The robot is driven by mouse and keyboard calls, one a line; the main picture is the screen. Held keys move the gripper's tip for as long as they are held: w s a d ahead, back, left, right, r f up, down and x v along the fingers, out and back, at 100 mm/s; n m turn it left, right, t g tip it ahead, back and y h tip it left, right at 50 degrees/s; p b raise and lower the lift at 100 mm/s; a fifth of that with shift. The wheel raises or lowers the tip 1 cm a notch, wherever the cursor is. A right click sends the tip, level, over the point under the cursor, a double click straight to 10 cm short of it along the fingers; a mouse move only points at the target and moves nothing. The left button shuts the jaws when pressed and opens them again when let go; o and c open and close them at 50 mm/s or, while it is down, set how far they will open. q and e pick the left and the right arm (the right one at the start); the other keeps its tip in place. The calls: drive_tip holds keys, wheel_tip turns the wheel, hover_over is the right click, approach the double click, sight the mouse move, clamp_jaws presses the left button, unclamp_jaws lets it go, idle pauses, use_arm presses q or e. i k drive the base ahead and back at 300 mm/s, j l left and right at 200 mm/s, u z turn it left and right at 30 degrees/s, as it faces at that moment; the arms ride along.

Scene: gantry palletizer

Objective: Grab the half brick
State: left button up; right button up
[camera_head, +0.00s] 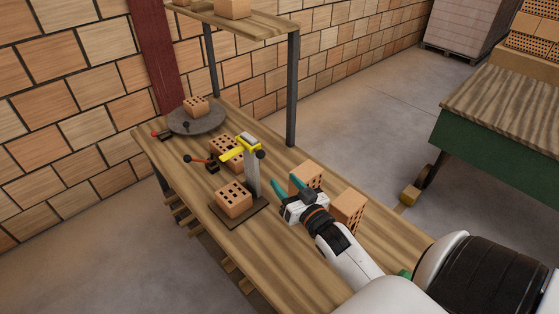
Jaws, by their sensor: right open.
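My right gripper (289,185) has teal fingers and is open over the wooden workbench (290,260). A brick (307,174) is right behind its fingers, partly hidden; I cannot tell whether they touch. Another holed brick (348,208) stands to the right of the gripper, beside my wrist. A short holed brick (234,200) sits on the dark base plate of a yellow-topped stand, left of the gripper. Another brick (222,147) is behind that stand, and a small one (196,106) is on a round grey plate. I cannot tell for sure which is the half brick. My left gripper is not seen.
The yellow-topped stand (252,175) rises close to the left of my right gripper. The round grey plate (197,121) lies at the bench's far end. A shelf (255,22) with posts overhangs the back. The bench's near left part is clear.

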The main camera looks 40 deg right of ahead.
sight(233, 199)
drive_tip(key=k+j, duration=0.8)
drive_tip(key=j, duration=0.1)
